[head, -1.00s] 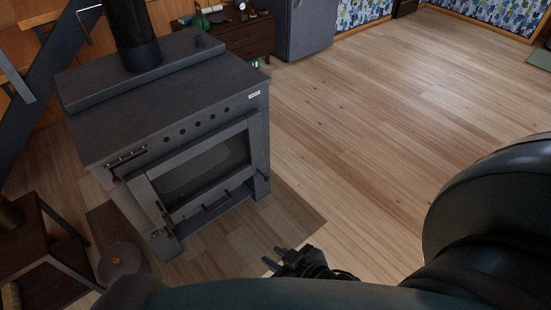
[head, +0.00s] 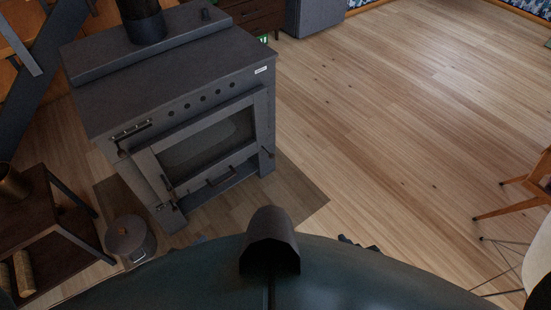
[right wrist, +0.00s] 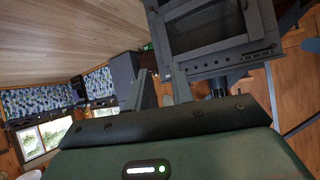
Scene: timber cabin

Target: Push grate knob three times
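The dark grey stove (head: 190,100) stands left of centre in the head view, its glass door (head: 208,148) shut. A small dark knob (head: 267,153) sticks out low at the right of its front; I cannot tell for certain that it is the grate knob. The stove also shows, rotated, in the right wrist view (right wrist: 210,38). My right gripper (right wrist: 158,82) is open and empty, its two fingers apart, with the stove beyond them. In the head view only small dark bits show past my body's edge; I cannot tell which gripper they belong to.
A wooden chair (head: 520,190) is at the right edge. The wooden floor (head: 390,130) right of the stove is clear.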

